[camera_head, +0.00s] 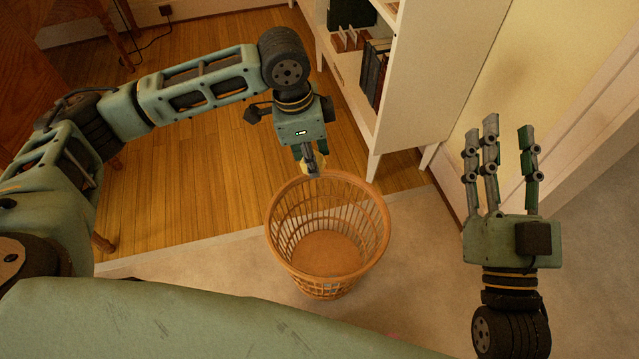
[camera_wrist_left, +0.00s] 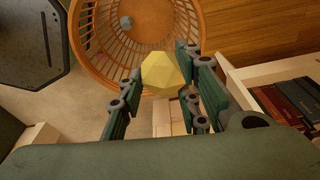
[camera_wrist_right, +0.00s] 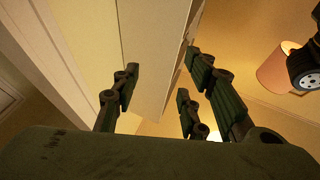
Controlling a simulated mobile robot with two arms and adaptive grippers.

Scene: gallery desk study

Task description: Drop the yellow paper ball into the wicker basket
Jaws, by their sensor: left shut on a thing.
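The yellow paper ball (camera_wrist_left: 163,72) is between the fingers of my left gripper (camera_head: 311,168), which is shut on it. In the head view the ball (camera_head: 320,161) is mostly hidden by the fingers. The wicker basket (camera_head: 283,262) stands upright on the pale floor, its round mouth open upward. My left gripper is at the basket's far rim in the head view. In the left wrist view the ball overlaps the rim of the basket (camera_wrist_left: 88,58). My right gripper (camera_head: 507,137) is open and empty, fingers pointing up, right of the basket.
A white bookshelf (camera_head: 431,75) with dark books (camera_head: 374,72) stands just behind the basket. A wooden table (camera_head: 68,18) is at the far left. Pale floor (camera_head: 410,225) is clear right of the basket.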

